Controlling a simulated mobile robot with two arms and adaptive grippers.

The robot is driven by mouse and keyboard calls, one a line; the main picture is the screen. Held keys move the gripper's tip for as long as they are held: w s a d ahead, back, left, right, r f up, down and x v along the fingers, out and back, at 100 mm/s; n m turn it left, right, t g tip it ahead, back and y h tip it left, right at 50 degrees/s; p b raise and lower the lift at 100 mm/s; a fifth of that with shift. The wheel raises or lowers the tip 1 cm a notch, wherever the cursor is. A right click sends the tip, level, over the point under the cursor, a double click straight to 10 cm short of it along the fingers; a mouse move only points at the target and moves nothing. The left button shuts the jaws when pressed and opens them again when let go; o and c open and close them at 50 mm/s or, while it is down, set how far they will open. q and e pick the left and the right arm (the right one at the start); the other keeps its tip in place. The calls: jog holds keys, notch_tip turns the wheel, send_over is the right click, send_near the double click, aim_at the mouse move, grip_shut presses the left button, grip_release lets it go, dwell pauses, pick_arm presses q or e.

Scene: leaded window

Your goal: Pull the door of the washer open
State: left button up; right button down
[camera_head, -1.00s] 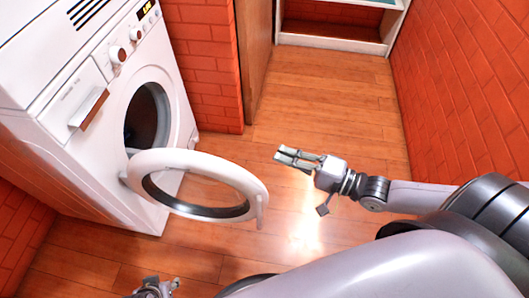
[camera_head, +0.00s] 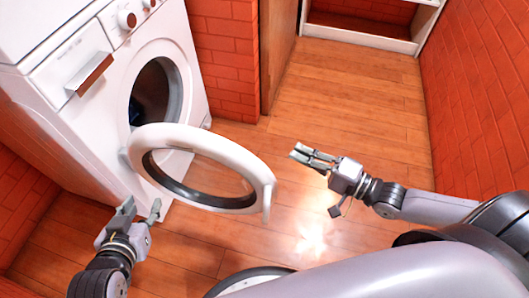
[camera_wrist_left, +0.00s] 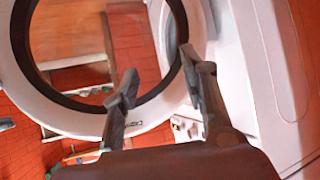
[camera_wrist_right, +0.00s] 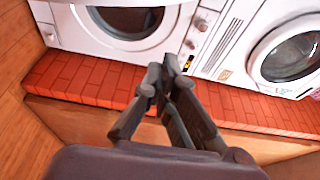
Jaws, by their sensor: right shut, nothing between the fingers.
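The white washer (camera_head: 100,100) stands at the left in the head view. Its round door (camera_head: 250,168) is swung well out from the front, and the drum opening (camera_head: 152,92) is exposed, with something dark blue inside. My left gripper (camera_head: 139,207) is open and empty, below and left of the door ring near its hinge side. In the left wrist view the door ring (camera_wrist_left: 95,118) lies beyond the spread fingers (camera_wrist_left: 165,85). My right gripper (camera_head: 307,157) is shut and empty, to the right of the door and apart from it. The right wrist view shows its fingers (camera_wrist_right: 165,75) together.
A red brick wall (camera_head: 478,90) runs along the right, and a brick pillar (camera_head: 225,55) stands beside the washer. A white shelf unit (camera_head: 365,35) is at the back. The wooden floor (camera_head: 360,110) between is clear.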

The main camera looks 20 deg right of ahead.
pick_arm(q)
jog(key=w+d+r+t+h+b, duration=0.1)
jog(key=w+r+t, duration=0.1)
jog(key=r, duration=0.4)
jog(key=w+d+r+t+h+b, duration=0.1)
jog(key=w+d+r+t, duration=0.1)
jog(key=r+t, duration=0.3)
jog(key=shift+w+r+t+h+b, duration=0.3)
jog(key=shift+w+r+b, duration=0.05)
jog(key=shift+w+r, duration=0.1)
pick_arm(e)
jog(key=w+a, duration=0.4)
jog(key=a, duration=0.4)
